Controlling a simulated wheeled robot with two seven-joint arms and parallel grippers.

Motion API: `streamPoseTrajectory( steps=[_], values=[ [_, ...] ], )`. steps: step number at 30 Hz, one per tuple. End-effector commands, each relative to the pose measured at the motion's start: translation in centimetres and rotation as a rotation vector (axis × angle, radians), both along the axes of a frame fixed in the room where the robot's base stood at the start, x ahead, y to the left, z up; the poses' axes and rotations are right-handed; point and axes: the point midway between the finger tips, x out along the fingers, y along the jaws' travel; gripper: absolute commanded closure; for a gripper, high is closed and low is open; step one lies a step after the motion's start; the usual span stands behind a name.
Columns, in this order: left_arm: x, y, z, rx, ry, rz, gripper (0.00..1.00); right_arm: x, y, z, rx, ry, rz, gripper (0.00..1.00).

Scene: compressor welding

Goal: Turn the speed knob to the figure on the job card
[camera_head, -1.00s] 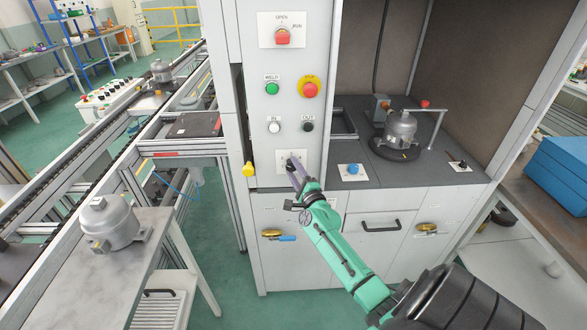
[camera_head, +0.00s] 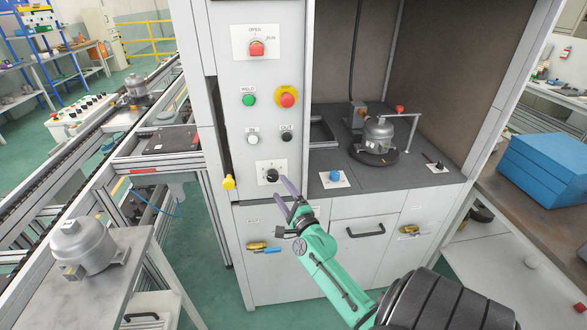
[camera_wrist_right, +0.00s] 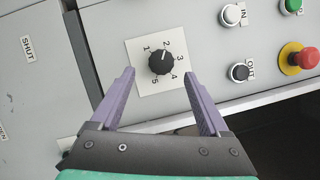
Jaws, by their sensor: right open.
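The speed knob (camera_head: 272,175) is black, on a white plate low on the grey cabinet's front panel. In the right wrist view the knob (camera_wrist_right: 161,61) shows figures 1 to 5 around it, and its white mark points at about 2. My right gripper (camera_head: 287,194) is open and empty, just right of and below the knob. In the right wrist view its purple fingers (camera_wrist_right: 160,74) are spread either side of the lower part of the plate, with the knob beyond and between them. Contact with the knob is not visible. I cannot make out a job card. My left gripper is out of view.
Above the knob are IN and OUT buttons (camera_head: 287,136), a green WELD button (camera_head: 248,100), a red stop button (camera_head: 287,97) and a red OPEN selector (camera_head: 256,48). A blue knob (camera_head: 335,176) sits on the worktop to the right. A yellow part (camera_head: 228,182) juts out left.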

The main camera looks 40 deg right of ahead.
Motion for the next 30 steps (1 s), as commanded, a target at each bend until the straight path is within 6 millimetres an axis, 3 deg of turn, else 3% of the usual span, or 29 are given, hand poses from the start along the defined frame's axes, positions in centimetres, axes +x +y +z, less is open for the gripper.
streamPoseTrajectory(
  steps=[3, 6, 10, 30],
  values=[
    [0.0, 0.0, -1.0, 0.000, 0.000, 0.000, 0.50, -3.7, 1.0, -1.0, 0.001, 0.004, -0.002, 0.21],
    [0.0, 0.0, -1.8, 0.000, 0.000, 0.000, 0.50, -6.2, 1.7, -1.3, 0.000, 0.004, -0.001, 0.21],
    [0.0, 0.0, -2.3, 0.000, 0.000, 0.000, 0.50, -8.2, 2.3, -1.4, 0.000, 0.002, 0.000, 0.21],
    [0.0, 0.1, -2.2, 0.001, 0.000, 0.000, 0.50, -8.7, 2.4, -1.1, 0.000, 0.000, -0.001, 0.21]
  ],
)
